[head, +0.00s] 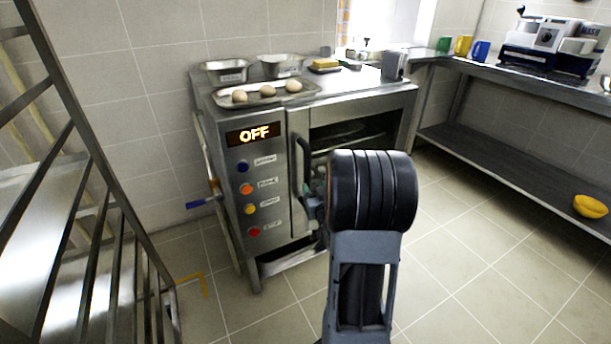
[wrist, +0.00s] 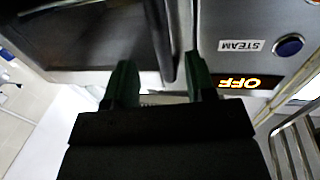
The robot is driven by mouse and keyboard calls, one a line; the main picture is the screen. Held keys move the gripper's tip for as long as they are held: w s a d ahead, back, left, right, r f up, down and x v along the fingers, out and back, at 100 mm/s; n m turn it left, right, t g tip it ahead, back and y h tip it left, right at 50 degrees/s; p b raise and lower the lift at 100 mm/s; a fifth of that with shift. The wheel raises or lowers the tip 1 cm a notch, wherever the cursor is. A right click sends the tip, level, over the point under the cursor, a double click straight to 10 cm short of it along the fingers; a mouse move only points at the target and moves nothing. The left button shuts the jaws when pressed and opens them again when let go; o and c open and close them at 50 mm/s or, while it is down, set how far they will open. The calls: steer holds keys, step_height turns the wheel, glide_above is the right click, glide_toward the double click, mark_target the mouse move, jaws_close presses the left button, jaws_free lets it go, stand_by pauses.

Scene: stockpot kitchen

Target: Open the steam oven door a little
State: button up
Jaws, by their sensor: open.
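The steam oven (head: 265,215) is a steel box with a lit OFF display (head: 253,133) and coloured buttons. Its door (head: 297,120) has a dark glass window and looks shut, though my arm covers much of it. The dark upright door handle (head: 304,165) is at the door's left side. In the wrist view the handle (wrist: 160,40) runs down between the two fingers of my gripper (wrist: 159,62). My gripper is open, with a finger on each side of the handle in the picture. I cannot tell whether either finger touches it.
A tray (head: 262,99) with several egg-like items and steel pans (head: 225,70) stand on the oven top. A steel rack (head: 95,230) stands at the left. A counter (head: 510,75) with a lower shelf runs along the right. The tiled floor (head: 470,260) at right is clear.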

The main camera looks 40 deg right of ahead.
mark_target(309, 176)
steer(key=b+x, duration=0.1)
steer(key=x, duration=0.9)
steer(key=shift+b, duration=0.3)
steer(key=shift+c, duration=0.4)
jaws_close()
